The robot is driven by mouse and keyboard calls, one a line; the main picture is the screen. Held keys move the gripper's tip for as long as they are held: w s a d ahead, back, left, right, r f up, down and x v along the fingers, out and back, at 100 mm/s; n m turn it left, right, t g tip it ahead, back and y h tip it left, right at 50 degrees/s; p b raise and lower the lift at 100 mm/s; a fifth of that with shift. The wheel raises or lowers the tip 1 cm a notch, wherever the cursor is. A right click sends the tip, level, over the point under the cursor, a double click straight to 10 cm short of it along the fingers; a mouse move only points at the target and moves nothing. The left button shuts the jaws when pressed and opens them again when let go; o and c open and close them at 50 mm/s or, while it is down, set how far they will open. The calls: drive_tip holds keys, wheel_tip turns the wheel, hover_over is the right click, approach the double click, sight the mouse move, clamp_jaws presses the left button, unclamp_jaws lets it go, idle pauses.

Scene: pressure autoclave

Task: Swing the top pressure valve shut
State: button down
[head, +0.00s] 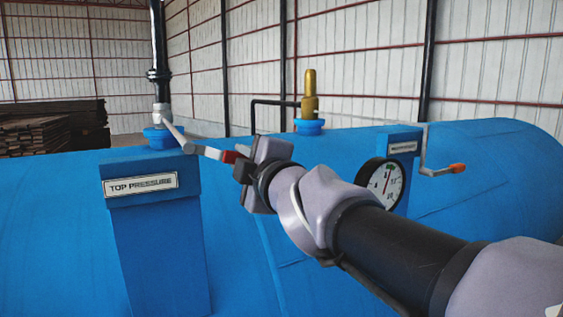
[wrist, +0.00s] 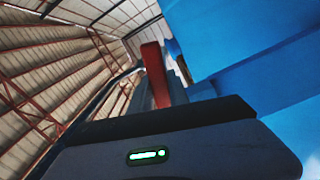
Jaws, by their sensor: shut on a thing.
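The top pressure valve has a grey lever (head: 207,152) with a red grip (head: 231,157). The lever runs from the vertical pipe (head: 161,90), above the blue box labelled TOP PRESSURE (head: 140,184), out to the right. My gripper (head: 242,165) is shut on the red grip at the lever's end. In the wrist view the red grip (wrist: 155,75) stands up from between the jaws, close to a blue surface. The part of the grip inside the jaws is hidden.
A round gauge (head: 382,184) and a second lever with an orange grip (head: 457,168) are to the right on the blue tank (head: 500,160). A brass valve (head: 310,98) stands behind my gripper. Stacked planks (head: 50,128) lie at the far left.

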drive_tip(key=shift+d+r+n+p, duration=0.15)
drive_tip(key=shift+r+n+p, duration=0.5)
drive_tip(key=shift+r+n, duration=0.85)
drive_tip(key=c, duration=1.2)
unclamp_jaws()
drive_tip(key=shift+w, duration=0.15)
drive_tip(key=shift+c, duration=0.2)
drive_tip(key=shift+f, duration=0.15)
drive_tip(key=p+v, duration=0.3)
drive_tip(key=v, duration=1.4)
drive_tip(key=shift+d, duration=0.15)
